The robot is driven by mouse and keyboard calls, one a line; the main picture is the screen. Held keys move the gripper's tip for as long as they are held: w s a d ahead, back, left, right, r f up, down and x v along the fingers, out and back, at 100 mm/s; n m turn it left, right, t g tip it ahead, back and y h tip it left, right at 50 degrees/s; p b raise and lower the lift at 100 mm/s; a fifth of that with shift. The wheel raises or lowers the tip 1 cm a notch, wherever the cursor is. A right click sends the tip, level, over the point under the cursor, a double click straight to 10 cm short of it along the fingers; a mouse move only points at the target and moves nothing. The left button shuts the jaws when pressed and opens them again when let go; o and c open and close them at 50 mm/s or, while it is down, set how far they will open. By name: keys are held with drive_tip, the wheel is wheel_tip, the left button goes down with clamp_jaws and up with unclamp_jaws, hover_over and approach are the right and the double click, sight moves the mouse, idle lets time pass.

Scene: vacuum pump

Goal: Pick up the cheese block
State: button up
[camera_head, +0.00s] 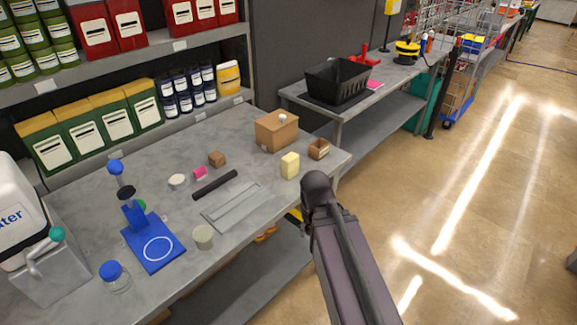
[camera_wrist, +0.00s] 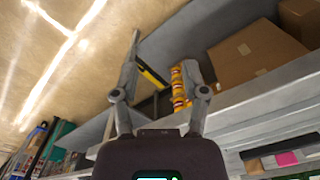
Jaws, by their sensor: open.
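The cheese block (camera_head: 290,165) is a small pale yellow block standing upright near the front right of the grey worktable (camera_head: 235,145). It sits between a cardboard box and a small open brown box. I cannot make out the cheese block in the wrist view. My gripper (camera_wrist: 163,60) shows in the wrist view with its two fingers apart and nothing between them. It faces the floor and the lower shelf beside the table. In the head view my dark arm rises just right of the table's front edge, and the gripper's fingers cannot be made out there.
The cardboard box (camera_head: 277,131) stands behind the cheese block and the small brown box (camera_head: 319,149) to its right. A grey flat tray (camera_head: 237,207) and black rod (camera_head: 215,185) lie to the left. Yellow cans (camera_wrist: 180,88) and a carton (camera_wrist: 255,55) are on the lower shelf.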

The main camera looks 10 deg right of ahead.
drive_tip(key=o, duration=0.5)
drive_tip(key=shift+a, duration=0.15)
drive_tip(key=shift+o, duration=0.3)
drive_tip(key=shift+w, duration=0.25)
drive_tip(key=m+t+h, duration=0.5)
drive_tip(key=m+h, duration=0.3)
approach(288, 158)
drive_tip(key=s+d+f, duration=0.1)
drive_tip(key=s+f, duration=0.1)
drive_tip(key=s+d+f, duration=0.1)
drive_tip(key=s+f, duration=0.1)
drive_tip(key=s+d+f, duration=0.1)
drive_tip(key=s+f, duration=0.1)
drive_tip(key=shift+s+d+p, duration=0.2)
drive_tip(key=shift+s+p, duration=0.1)
drive_tip(key=shift+p, duration=0.1)
drive_tip(key=w+a+r+m+t+h, duration=0.1)
drive_tip(key=w+a+r+m+t, duration=0.1)
drive_tip(key=w+a+r, duration=0.2)
drive_tip(key=shift+w+a+r+m+h, duration=0.2)
drive_tip(key=shift+w+a+m+h, duration=0.1)
drive_tip(key=shift+w+a+h, duration=0.15)
drive_tip(key=shift+d, duration=0.1)
